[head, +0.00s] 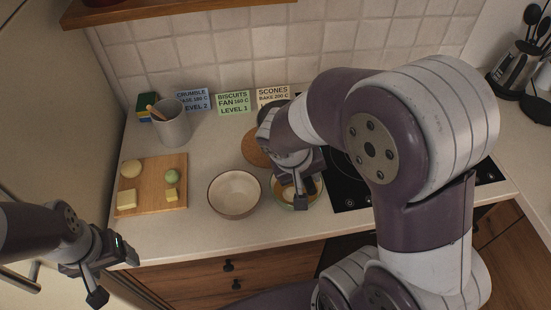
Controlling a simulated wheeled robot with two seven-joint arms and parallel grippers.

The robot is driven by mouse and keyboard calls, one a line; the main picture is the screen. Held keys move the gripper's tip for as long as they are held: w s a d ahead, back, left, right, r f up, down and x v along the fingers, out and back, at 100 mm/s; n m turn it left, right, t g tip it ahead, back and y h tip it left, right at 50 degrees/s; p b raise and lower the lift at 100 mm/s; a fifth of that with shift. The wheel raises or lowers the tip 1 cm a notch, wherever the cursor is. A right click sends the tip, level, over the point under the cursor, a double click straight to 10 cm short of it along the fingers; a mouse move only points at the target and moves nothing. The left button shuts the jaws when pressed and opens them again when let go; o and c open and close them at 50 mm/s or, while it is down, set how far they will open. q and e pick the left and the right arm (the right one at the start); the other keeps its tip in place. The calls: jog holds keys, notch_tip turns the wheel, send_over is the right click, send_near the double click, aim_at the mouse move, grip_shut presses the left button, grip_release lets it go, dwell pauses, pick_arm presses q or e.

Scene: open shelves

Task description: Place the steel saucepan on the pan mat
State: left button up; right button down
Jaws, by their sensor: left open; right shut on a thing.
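I cannot make out the steel saucepan; my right arm covers much of the hob and counter behind it. A round brown mat (254,148), which looks like the pan mat, lies on the counter, its right part hidden by my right arm. My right gripper (299,196) points down over a small yellow-rimmed bowl (314,201) at the counter's front, just left of the hob. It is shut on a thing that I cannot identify. My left gripper (112,279) is open and empty, low at the left, in front of the counter edge.
A cream bowl (235,192) stands left of my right gripper. A wooden board (154,196) with food pieces lies at the left. The black hob (347,187) is partly hidden.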

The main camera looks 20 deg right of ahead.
jog(key=w+f, duration=0.2)
jog(key=f, duration=0.1)
jog(key=w+a+f+p, duration=0.1)
jog(key=w+f, duration=0.2)
jog(key=w+a+f+p, duration=0.1)
jog(key=w+f, duration=0.2)
jog(key=shift+w+a, duration=0.15)
jog(key=shift+w, duration=0.1)
jog(key=c, duration=1.1)
grip_release()
jog(key=shift+s, duration=0.1)
jog(key=shift+o, duration=1.1)
pick_arm(q)
jog(key=shift+w+a+r, duration=0.15)
jog(key=shift+a+r, duration=0.05)
jog(key=shift+r, duration=0.9)
pick_arm(e)
jog(key=shift+r, duration=0.15)
